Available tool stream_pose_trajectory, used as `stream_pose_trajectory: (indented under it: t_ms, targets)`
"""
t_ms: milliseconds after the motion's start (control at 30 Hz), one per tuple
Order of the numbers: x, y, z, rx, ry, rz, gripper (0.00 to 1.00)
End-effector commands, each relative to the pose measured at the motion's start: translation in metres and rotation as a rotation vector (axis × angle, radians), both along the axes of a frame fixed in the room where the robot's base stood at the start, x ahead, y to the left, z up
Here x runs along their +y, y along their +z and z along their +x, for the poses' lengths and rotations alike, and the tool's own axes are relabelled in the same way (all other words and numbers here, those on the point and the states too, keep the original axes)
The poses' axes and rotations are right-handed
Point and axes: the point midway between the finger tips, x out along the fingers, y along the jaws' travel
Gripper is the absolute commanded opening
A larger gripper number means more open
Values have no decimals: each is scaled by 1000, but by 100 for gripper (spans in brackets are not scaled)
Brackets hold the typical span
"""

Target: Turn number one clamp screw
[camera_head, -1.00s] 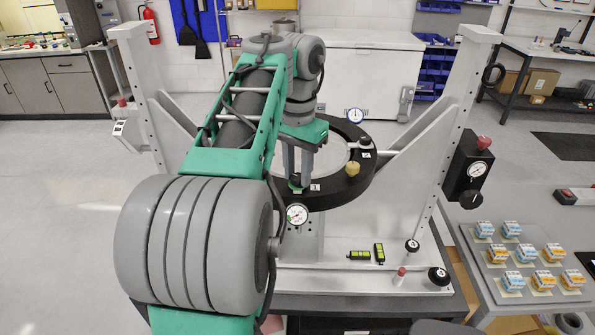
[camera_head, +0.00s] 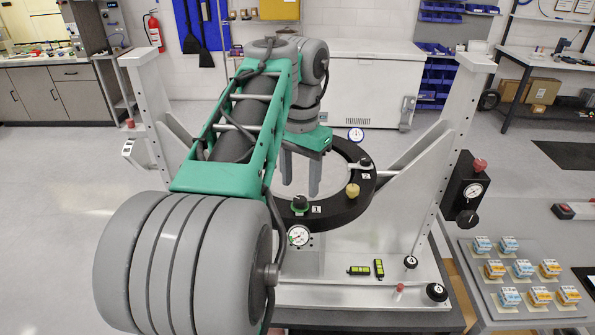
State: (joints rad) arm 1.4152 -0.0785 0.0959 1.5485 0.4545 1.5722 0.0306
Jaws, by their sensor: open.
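A second black knob (camera_head: 365,163) sits at the ring's right side by a label "2" (camera_head: 366,176). My arm hides the ring's left part.
A yellow knob (camera_head: 352,190) stands on the ring between the labels. Dial gauges stand at the front (camera_head: 299,236) and back (camera_head: 356,135) of the ring. White uprights (camera_head: 455,130) flank it. Green levels (camera_head: 359,270) and small knobs lie on the base plate.

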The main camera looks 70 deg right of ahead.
Motion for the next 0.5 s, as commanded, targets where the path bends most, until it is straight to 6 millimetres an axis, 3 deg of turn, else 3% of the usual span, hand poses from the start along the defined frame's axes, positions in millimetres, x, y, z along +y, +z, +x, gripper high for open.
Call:
stream_pose_trajectory:
  t_ms: [267,500]
  targets:
    - [20,21,-6,-1,-3,-4,50]
    - [78,50,-18,1,-2,-4,50]
